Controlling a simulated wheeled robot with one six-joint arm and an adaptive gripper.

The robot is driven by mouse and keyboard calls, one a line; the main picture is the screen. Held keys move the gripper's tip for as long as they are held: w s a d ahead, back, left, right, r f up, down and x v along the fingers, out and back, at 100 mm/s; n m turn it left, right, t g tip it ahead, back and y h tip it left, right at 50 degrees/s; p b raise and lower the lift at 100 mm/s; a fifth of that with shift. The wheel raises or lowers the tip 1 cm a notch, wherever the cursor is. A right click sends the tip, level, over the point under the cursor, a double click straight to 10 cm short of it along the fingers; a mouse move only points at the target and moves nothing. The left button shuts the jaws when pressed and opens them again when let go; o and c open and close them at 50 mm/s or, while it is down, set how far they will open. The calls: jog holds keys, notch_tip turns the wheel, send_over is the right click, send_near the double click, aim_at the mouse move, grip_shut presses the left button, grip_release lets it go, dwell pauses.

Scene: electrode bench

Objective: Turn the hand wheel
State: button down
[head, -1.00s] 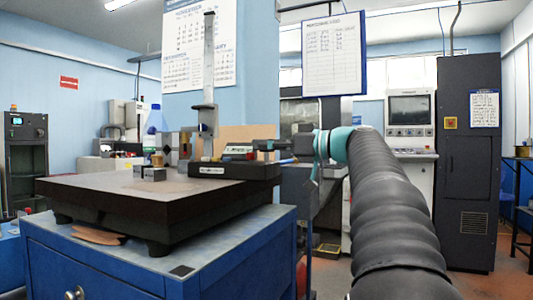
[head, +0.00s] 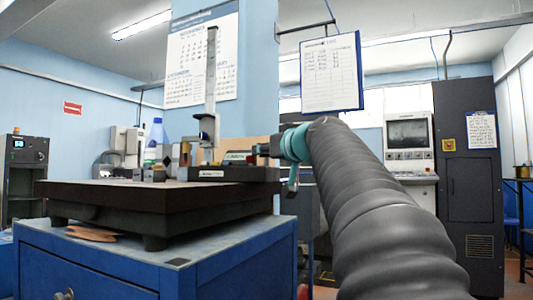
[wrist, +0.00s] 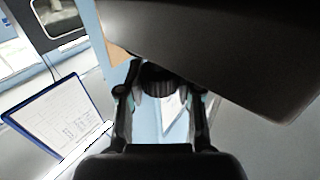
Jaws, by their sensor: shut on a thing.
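The hand wheel shows in the wrist view as a dark, ribbed round part (wrist: 165,84) between my two fingers. My gripper (wrist: 160,95) is shut on it, one finger on each side. My teal wrist and grey arm come in from the right. The wheel itself is mostly hidden there, and its turn angle cannot be told.
The dark slab (head: 120,205) rests on a blue cabinet (head: 90,262). A height gauge column (head: 211,80) stands behind the device, with small blocks (head: 153,174) to the left. A clipboard (head: 330,75) hangs above my wrist. A dark body (wrist: 230,50) fills the wrist view's upper right.

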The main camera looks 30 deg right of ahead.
jog(key=shift+h, duration=0.3)
jog(key=c, duration=0.7)
grip_release()
jog(key=shift+c, duration=0.2)
jog(key=s, duration=1.2)
